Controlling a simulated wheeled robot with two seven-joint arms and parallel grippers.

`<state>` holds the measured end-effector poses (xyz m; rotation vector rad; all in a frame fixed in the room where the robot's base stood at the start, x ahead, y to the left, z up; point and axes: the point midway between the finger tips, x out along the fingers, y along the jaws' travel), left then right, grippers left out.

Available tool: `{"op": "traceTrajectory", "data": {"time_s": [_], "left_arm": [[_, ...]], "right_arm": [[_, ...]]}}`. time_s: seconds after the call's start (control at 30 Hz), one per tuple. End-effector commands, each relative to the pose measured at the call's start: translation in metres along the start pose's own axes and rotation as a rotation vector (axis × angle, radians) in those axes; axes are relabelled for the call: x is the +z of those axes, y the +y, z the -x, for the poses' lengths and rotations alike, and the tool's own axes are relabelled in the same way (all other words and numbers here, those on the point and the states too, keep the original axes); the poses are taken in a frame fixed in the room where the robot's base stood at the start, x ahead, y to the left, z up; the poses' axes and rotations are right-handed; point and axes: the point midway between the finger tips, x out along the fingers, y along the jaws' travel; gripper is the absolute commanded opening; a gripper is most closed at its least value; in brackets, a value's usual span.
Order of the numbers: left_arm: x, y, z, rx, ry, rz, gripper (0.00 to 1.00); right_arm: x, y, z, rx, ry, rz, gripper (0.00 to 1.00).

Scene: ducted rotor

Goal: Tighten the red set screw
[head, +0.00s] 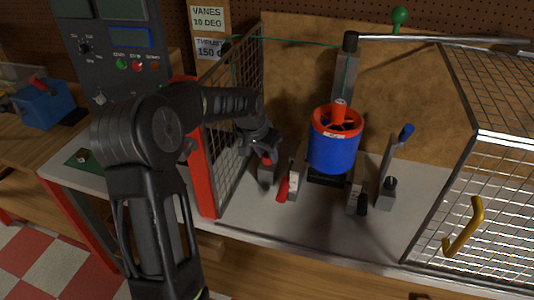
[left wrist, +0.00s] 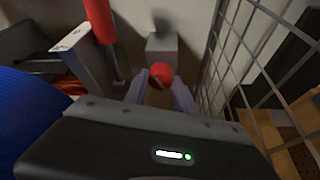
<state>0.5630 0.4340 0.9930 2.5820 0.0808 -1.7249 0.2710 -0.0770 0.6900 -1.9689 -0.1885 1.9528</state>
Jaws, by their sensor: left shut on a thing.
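The red set screw (head: 267,158) shows as a small red head at the tip of my left gripper (head: 264,152), inside the cage near its left mesh wall. In the left wrist view the round red screw head (left wrist: 160,72) sits between the two fingertips of my left gripper (left wrist: 160,88), with a small grey block (left wrist: 162,48) just beyond it. The gripper is shut on the screw; its shank is mostly hidden. The blue duct with a red rotor (head: 333,152) stands to the right of the gripper. My right gripper is not in view.
A red-handled clamp (head: 283,188) stands close to the right of my left gripper. A blue-tipped lever (head: 405,132) stands right of the duct. The left mesh wall (head: 232,115) is close beside the gripper. A yellow handle (head: 464,228) is on the right mesh panel.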

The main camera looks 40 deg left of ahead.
Motion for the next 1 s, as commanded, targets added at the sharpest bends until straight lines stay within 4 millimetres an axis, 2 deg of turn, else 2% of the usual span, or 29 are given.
{"op": "traceTrajectory", "data": {"time_s": [0.07, 0.1, 0.37, 0.73, 0.87, 1.0], "left_arm": [[0.0, 0.0, 0.0, -0.001, 0.001, 0.0, 0.0], [0.0, 0.0, 0.0, -0.001, 0.001, 0.0, 0.32], [0.0, 0.0, 0.0, -0.001, 0.0, 0.0, 0.53], [-0.003, 0.0, 0.005, -0.002, 0.002, 0.0, 0.53], [-0.009, 0.0, 0.018, -0.002, 0.004, 0.0, 0.53], [-0.018, -0.001, 0.041, -0.003, 0.005, 0.0, 0.53]], "right_arm": [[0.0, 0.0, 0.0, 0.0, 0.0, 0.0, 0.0], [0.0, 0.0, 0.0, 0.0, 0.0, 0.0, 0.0], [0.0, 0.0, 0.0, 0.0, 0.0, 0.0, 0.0], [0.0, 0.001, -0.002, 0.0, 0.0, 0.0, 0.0], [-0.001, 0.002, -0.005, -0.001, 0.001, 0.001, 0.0], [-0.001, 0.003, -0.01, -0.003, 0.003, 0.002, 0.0]]}}
